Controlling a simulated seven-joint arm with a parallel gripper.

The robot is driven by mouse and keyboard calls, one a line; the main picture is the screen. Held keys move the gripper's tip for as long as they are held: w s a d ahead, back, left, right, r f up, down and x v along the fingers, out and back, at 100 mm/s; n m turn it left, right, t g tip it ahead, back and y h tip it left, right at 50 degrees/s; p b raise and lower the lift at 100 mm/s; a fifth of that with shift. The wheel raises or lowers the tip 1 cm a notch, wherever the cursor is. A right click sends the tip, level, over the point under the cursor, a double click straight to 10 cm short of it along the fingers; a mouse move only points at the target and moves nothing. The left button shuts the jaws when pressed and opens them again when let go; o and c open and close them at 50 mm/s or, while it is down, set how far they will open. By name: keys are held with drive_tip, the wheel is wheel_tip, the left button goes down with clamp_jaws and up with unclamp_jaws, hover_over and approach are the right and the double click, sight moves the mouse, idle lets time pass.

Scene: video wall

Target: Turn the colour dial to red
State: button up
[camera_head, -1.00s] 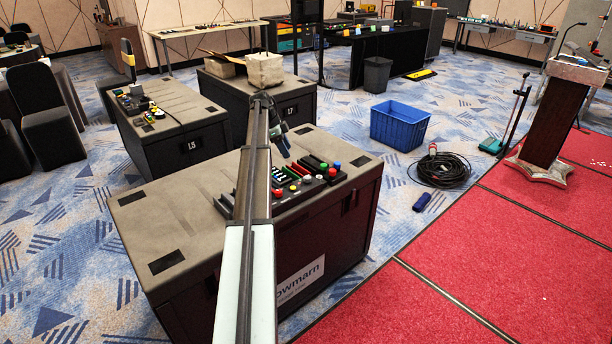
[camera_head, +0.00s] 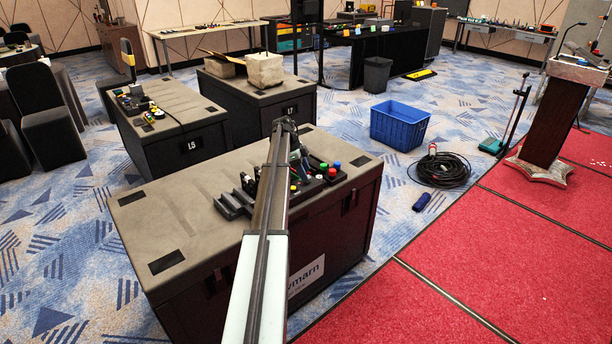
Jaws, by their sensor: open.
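A dark control panel (camera_head: 236,205) with coloured knobs and buttons lies on top of the near black case (camera_head: 180,215). My arm crosses in front and hides much of the panel's middle. I cannot tell which knob is the colour dial or where it points. My gripper (camera_head: 300,172) is open, pointing down just behind my arm, over or close to the panel's far side. It is partly hidden, and I cannot tell whether it touches anything.
Two more dark cases stand behind, one with a panel (camera_head: 135,102) and one with a pale block (camera_head: 264,70). A blue crate (camera_head: 400,127), a coiled black cable (camera_head: 440,170) and a lectern (camera_head: 552,110) stand to the right. The near case's left top is clear.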

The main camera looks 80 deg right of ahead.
drive_tip(key=shift+x, duration=1.2)
drive_tip(key=c, duration=1)
drive_tip(key=shift+c, duration=0.2)
